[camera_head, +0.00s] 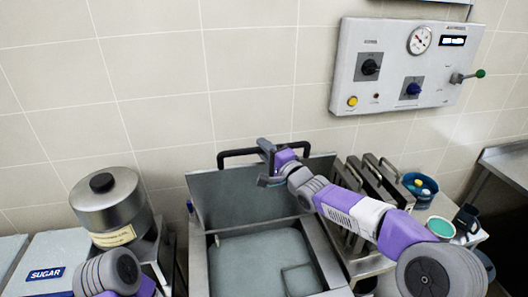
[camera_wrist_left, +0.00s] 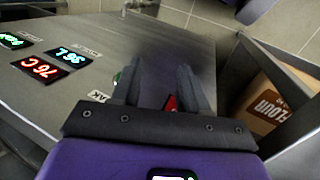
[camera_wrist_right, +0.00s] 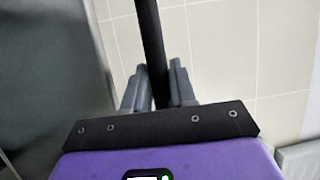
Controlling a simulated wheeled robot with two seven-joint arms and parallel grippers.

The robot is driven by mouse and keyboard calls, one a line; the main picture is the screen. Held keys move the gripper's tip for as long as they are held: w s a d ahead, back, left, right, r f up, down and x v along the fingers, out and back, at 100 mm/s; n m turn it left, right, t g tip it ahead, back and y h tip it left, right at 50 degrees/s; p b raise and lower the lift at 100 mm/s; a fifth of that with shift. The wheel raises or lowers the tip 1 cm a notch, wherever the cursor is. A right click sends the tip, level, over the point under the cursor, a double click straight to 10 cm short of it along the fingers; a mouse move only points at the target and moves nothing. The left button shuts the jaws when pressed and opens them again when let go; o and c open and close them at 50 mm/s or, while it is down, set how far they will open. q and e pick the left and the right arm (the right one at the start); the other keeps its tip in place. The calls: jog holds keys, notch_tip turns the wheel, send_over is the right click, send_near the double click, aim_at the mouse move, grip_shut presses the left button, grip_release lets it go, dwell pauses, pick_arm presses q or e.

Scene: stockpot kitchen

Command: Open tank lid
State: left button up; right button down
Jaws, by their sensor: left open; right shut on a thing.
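The tank (camera_head: 325,262) is a square metal vessel at the bottom middle of the head view. Its grey lid (camera_head: 238,195) stands raised at the back of the opening, so the inside shows. A black bar handle (camera_head: 236,152) runs along the lid's upper edge. My right gripper (camera_head: 268,160) is shut on this handle; the bar (camera_wrist_right: 151,45) passes between its fingers (camera_wrist_right: 158,88) in the right wrist view. My left gripper (camera_wrist_left: 158,85) is open in the left wrist view, in front of a grey panel with lit digits (camera_wrist_left: 60,65). A small red part (camera_wrist_left: 171,103) shows between its fingers.
A steel pot (camera_head: 112,205) and a sugar-labelled box (camera_head: 45,270) stand left of the tank. Racks (camera_head: 365,185), a blue bowl (camera_head: 420,188) and cups stand to the right. A control box (camera_head: 405,70) hangs on the wall. A cardboard box (camera_wrist_left: 268,103) lies on a shelf.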

jog(key=c, duration=1)
grip_release()
jog(key=shift+w, duration=0.1)
jog(key=shift+d, duration=0.1)
jog(key=v, duration=0.7)
jog(key=shift+s, duration=0.25)
